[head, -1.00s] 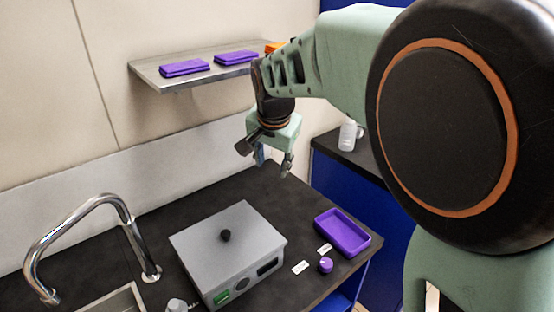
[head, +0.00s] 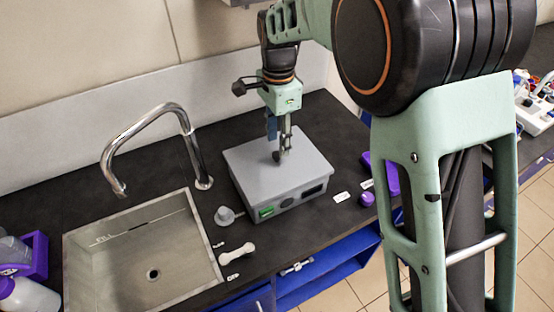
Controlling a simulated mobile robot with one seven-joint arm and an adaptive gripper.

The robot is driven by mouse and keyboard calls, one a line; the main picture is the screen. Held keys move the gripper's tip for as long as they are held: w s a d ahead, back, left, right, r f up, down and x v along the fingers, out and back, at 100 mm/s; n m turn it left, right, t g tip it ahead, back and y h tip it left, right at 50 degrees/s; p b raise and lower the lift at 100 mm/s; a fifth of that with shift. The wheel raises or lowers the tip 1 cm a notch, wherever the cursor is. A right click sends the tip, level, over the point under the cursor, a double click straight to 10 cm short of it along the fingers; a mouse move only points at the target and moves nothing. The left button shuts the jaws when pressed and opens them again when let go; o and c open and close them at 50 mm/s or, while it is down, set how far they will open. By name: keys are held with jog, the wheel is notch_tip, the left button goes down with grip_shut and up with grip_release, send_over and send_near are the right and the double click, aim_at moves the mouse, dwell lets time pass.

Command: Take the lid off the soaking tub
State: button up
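The tub appears to be a grey box (head: 262,195) on the dark counter, with a green switch and a dark display on its front. Its flat grey lid (head: 305,165) is on top, with a small black knob (head: 277,157) in the middle. My gripper (head: 281,150) points down over the lid, its fingertips at the knob. One finger partly covers the knob, so I cannot tell whether the fingers touch or grip it. The lid looks level and seated on the box.
Left of the box are a steel sink (head: 185,275) and a curved tap (head: 190,150). A grey knob (head: 226,215) and a white object (head: 237,254) lie near the sink. At right, a purple tray (head: 391,179) is partly hidden by my arm, near a purple knob (head: 367,199).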

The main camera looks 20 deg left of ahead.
aim_at(277, 153)
notch_tip(277, 153, down, 5)
jog(key=shift+s+a+r+p, duration=0.1)
jog(key=shift+s+r+p, duration=0.05)
jog(key=shift+p, duration=0.15)
jog(key=shift+r, duration=0.1)
grip_shut()
